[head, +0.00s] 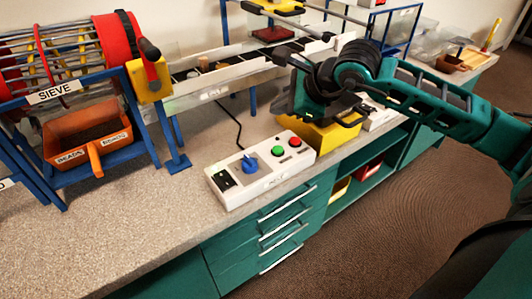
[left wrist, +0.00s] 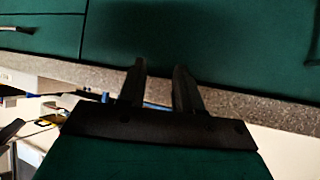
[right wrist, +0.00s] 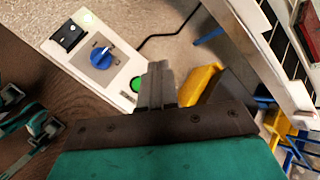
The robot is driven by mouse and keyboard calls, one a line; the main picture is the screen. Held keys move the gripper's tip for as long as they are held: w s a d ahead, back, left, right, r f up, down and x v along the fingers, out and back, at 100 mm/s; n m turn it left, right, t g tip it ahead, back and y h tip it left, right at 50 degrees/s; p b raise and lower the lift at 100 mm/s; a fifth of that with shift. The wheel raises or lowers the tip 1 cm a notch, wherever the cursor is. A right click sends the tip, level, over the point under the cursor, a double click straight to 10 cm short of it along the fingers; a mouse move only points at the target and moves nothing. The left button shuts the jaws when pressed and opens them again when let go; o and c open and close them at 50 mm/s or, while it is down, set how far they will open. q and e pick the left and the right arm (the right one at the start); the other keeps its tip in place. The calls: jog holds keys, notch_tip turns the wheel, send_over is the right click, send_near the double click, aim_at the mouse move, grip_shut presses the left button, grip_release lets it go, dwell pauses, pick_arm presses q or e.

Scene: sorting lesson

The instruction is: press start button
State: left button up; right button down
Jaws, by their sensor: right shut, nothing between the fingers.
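A white control box (head: 262,168) lies on the grey counter, with a black switch, a blue knob (head: 249,163), a green button (head: 278,151) and a red button (head: 295,142). My right gripper (head: 284,115) is shut and empty, above and behind the right end of the box. In the right wrist view its closed fingers (right wrist: 157,84) appear just right of the green button (right wrist: 136,84); the red button is not visible there. My left gripper (left wrist: 160,80) is open and empty, in front of teal cabinet fronts and the counter edge; it is outside the head view.
A yellow bin (head: 322,138) stands right of the box, under my right arm. A sieve drum (head: 70,50) on a blue frame, with an orange tray (head: 90,135), stands at left. A metal conveyor (head: 220,82) runs behind. The counter front left of the box is clear.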

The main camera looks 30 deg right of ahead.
aim_at(280, 151)
jog(key=shift+w+d+r, duration=0.1)
jog(key=shift+d+r, duration=0.05)
jog(key=shift+d, duration=0.1)
notch_tip(280, 151, down, 9)
jog(key=b, duration=0.6)
jog(key=shift+r, duration=0.1)
dwell(0.3)
dwell(1.5)
